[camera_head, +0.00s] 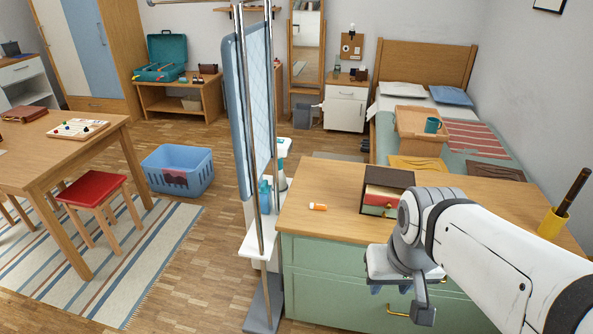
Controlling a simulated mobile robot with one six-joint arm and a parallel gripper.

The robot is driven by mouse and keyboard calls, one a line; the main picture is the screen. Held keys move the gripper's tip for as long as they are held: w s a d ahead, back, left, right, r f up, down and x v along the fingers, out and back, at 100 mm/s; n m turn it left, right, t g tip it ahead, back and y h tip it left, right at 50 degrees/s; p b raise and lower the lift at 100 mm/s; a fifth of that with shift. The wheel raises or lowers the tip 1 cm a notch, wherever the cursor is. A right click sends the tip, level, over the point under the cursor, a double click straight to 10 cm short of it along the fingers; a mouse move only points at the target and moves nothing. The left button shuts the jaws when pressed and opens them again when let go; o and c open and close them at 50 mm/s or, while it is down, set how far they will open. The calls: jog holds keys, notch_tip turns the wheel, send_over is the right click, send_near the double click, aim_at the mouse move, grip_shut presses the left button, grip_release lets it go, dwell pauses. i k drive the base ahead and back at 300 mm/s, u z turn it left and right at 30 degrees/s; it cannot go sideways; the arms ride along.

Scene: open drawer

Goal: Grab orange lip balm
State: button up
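A small orange lip balm (318,206) with a pale end lies on the wooden top of the green dresser (300,222), left of a dark open box. My gripper (401,298) is at the dresser's front edge, to the right of the lip balm and lower in the picture. It is well apart from the lip balm and points downward in front of the drawers. Its fingers are partly hidden by its own body, so its opening is unclear.
A white stand with metal poles (254,120) rises close to the dresser's left side. The dresser top around the lip balm is clear.

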aim_at(314, 206)
jog(key=u, duration=0.2)
jog(key=i, duration=1)
